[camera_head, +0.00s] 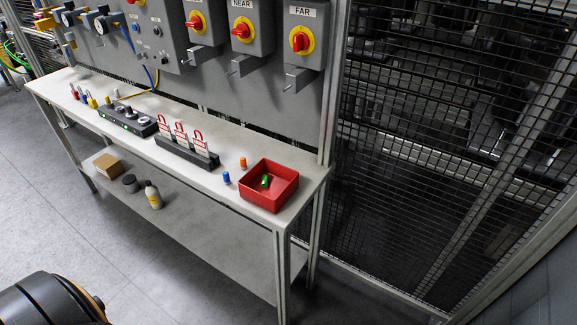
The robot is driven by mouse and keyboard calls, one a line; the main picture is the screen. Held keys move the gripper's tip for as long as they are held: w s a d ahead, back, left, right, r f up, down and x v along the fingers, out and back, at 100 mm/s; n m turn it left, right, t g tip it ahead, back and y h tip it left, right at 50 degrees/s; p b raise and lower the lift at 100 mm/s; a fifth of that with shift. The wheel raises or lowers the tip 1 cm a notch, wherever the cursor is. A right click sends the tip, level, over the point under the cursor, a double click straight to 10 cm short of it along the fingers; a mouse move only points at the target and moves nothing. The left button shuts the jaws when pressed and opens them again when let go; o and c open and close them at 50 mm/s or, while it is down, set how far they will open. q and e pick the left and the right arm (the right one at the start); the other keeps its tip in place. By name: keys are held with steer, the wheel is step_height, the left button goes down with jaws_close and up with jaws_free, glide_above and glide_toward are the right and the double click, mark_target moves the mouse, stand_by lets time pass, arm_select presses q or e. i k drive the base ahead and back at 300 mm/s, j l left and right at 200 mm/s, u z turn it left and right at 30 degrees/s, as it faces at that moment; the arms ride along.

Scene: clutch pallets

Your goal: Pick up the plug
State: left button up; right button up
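Several small cylinders that could be plugs are at the right end of the white bench (222,189). A blue one (226,178) stands on the bench left of the red tray (284,196). An orange one (243,163) stands behind the blue one, near the tray's back left corner. A green one (265,181) is inside the red tray. They are too small to tell which is the plug. Neither of my grippers is in view.
A black rack (187,153) with red-shackled padlocks and a dark device box (128,121) stand on the bench. Coloured padlocks (92,102) are further left. A lower shelf holds a cardboard box (107,166) and bottle (153,195).

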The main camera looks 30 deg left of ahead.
mark_target(243, 160)
steer(key=u, duration=1.95)
steer(key=z, duration=0.5)
steer(key=i+j+z, duration=0.15)
steer(key=j+z, duration=0.2)
steer(key=z, duration=0.15)
steer(key=i+j+z, duration=0.1)
steer(key=j+z, duration=0.7)
steer(key=z, duration=0.15)
steer(key=i+j, duration=0.05)
